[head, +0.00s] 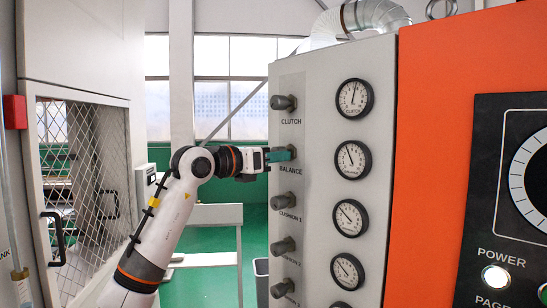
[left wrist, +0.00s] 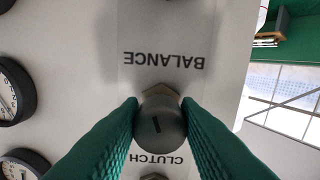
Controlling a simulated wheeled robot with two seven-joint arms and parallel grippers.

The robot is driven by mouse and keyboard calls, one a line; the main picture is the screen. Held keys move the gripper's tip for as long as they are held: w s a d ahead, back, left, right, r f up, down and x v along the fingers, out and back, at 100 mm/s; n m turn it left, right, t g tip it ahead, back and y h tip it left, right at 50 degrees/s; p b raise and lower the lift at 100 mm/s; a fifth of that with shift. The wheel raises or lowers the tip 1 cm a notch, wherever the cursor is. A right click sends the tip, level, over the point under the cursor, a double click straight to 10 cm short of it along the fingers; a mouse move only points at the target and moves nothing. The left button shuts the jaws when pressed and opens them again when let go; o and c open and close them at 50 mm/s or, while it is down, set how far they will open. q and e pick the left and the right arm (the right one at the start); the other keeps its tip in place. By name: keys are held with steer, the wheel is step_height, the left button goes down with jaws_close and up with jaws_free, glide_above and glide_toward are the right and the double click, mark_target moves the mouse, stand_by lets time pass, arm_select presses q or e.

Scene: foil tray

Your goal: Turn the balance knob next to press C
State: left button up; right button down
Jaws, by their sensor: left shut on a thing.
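In the head view my left gripper (head: 280,154) reaches in from the left to the knob row, just above the BALANCE label (head: 290,170), and hides most of the knob. No press C marking can be read. My right gripper is in neither view.
On the grey panel (head: 318,75), the clutch knob (head: 283,102) is above and the cushion 1 knob (head: 287,201) below, with more knobs under it. Round gauges (head: 353,159) line the right side. An orange cabinet (head: 430,150) stands right; a mesh door (head: 85,170) is left.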

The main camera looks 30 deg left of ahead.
arm_select(q)
steer(key=shift+a+r+m, duration=0.1)
steer(key=shift+a+m, duration=0.05)
steer(key=shift+m, duration=3.55)
steer(key=o, duration=1)
